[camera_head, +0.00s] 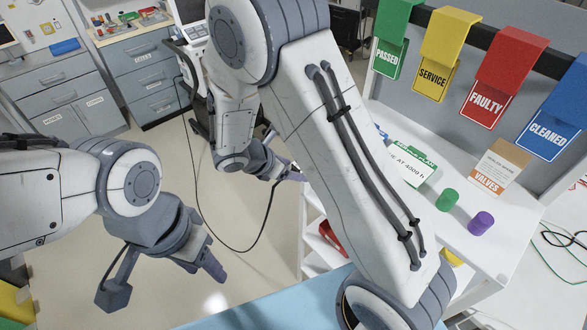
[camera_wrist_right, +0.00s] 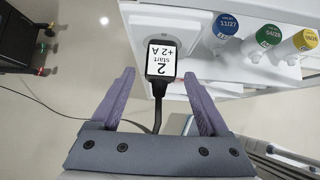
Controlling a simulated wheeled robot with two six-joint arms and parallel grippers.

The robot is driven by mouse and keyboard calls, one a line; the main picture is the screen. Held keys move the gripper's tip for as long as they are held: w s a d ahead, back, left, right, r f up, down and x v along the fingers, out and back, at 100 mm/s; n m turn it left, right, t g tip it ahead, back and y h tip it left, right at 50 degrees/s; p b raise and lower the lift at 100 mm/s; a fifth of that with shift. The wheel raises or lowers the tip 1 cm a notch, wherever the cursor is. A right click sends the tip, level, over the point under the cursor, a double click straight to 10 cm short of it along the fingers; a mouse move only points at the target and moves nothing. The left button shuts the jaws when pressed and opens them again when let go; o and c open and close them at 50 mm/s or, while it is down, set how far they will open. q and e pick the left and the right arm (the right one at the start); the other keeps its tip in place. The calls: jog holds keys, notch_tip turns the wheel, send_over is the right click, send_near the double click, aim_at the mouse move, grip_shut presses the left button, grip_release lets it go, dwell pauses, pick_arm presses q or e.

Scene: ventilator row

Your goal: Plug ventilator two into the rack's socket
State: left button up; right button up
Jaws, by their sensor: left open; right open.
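In the head view the right gripper (camera_head: 290,173) is at the rack's left edge. The dark cable (camera_head: 243,249) hangs from there and loops towards the ventilator (camera_head: 193,32) at the back. My left gripper (camera_head: 207,262) is open and empty, low at the left.
Hanging tags, including a red FAULTY tag (camera_head: 497,90), line the rack's rail. A green cap (camera_head: 447,199), a purple cap (camera_head: 481,223) and a VALVES box (camera_head: 495,172) stand on its shelf. Drawer cabinets (camera_head: 150,75) stand behind. The floor between is open.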

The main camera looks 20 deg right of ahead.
jog(key=b+v, duration=0.2)
jog(key=v, duration=0.8)
jog(key=s+a+f+m+g+y+b, duration=0.1)
jog(key=s+a+f+m+y+b, duration=0.1)
jog(key=s+m, duration=0.5)
jog(key=s+a+f+m+g+y+b, duration=0.1)
jog(key=s+a+m+y+b, duration=0.3)
jog(key=s, duration=1)
jog(key=a+m+g+y, duration=0.1)
jog(key=m+y, duration=0.2)
jog(key=shift+a+f+m+b, duration=0.25)
jog(key=shift+f+m+b, duration=0.05)
jog(key=shift+f+m, duration=0.1)
jog(key=shift+s, duration=0.1)
